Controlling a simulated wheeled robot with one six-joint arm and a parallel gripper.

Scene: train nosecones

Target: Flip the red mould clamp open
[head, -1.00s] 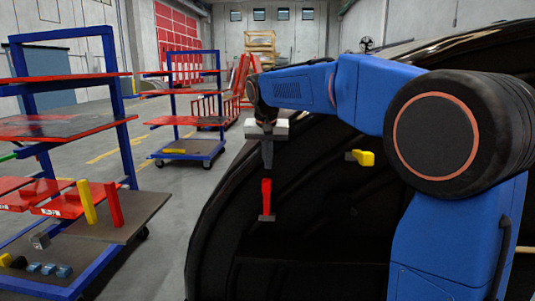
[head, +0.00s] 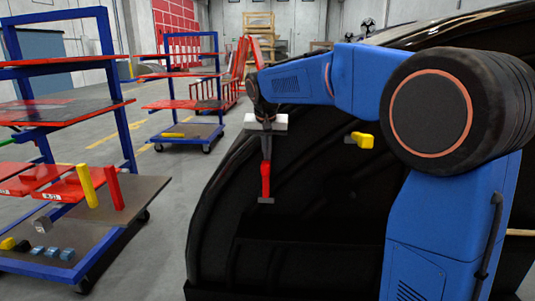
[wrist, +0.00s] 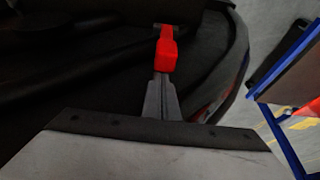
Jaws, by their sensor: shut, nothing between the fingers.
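The red mould clamp (head: 265,182) sits on the dark mould, its red handle upright above a small grey foot in the head view. My gripper (head: 266,157) is shut and empty, pointing down at the top of the red handle. In the wrist view the shut fingers (wrist: 161,98) point at the red clamp (wrist: 166,52), and their tips appear at or just in front of it. I cannot tell whether they touch. Part of the clamp's base is hidden or too dark to make out.
The large black mould (head: 310,250) fills the middle and right. A yellow clamp (head: 362,140) sits on it, right of the red one. A blue-framed cart (head: 127,150) with red and yellow parts stands at left, another cart (head: 190,131) behind. Grey floor lies between.

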